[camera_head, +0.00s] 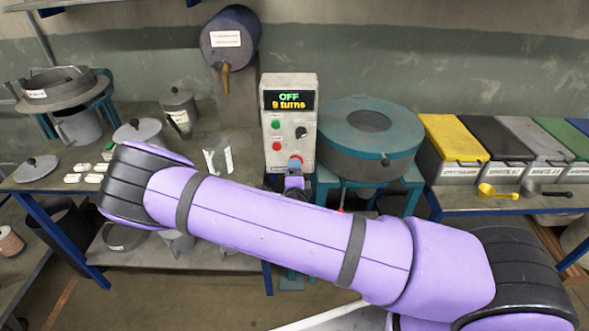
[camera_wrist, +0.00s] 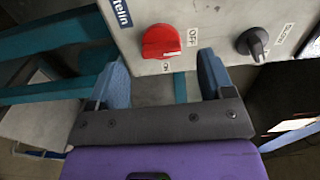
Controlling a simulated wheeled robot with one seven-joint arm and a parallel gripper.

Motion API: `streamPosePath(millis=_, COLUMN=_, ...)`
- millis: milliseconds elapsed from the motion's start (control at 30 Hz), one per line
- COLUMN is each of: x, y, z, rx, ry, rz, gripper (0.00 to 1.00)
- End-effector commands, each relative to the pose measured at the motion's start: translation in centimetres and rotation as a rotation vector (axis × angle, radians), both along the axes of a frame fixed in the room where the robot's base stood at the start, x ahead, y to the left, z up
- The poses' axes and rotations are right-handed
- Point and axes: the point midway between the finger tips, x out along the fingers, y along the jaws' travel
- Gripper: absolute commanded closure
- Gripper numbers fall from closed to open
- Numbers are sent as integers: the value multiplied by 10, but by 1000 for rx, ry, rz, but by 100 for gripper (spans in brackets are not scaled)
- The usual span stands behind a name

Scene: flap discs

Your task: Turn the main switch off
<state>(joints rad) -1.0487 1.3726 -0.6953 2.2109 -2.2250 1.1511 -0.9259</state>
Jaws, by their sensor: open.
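The grey control box (camera_head: 289,105) stands on the bench, its display reading "OFF" and "9 turns". In the head view my gripper (camera_head: 294,181) is partly hidden by my arm.
A black knob (camera_wrist: 252,42) sits right of the red knob. Green (camera_head: 275,124) and red (camera_head: 276,146) buttons are on the box. Bins (camera_head: 453,140) line the right bench.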

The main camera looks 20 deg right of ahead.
Motion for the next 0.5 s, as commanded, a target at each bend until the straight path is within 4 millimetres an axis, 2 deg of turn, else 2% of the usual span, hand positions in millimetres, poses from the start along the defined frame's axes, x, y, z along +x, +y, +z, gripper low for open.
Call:
streamPosePath(millis=100, x=-23, y=8, z=0, rx=0, ry=2, rz=2, gripper=26)
streamPosePath(millis=233, x=-45, y=15, z=0, rx=0, ry=2, rz=1, gripper=26)
streamPosePath(millis=500, x=-70, y=23, z=-1, rx=1, ry=2, rz=1, gripper=26)
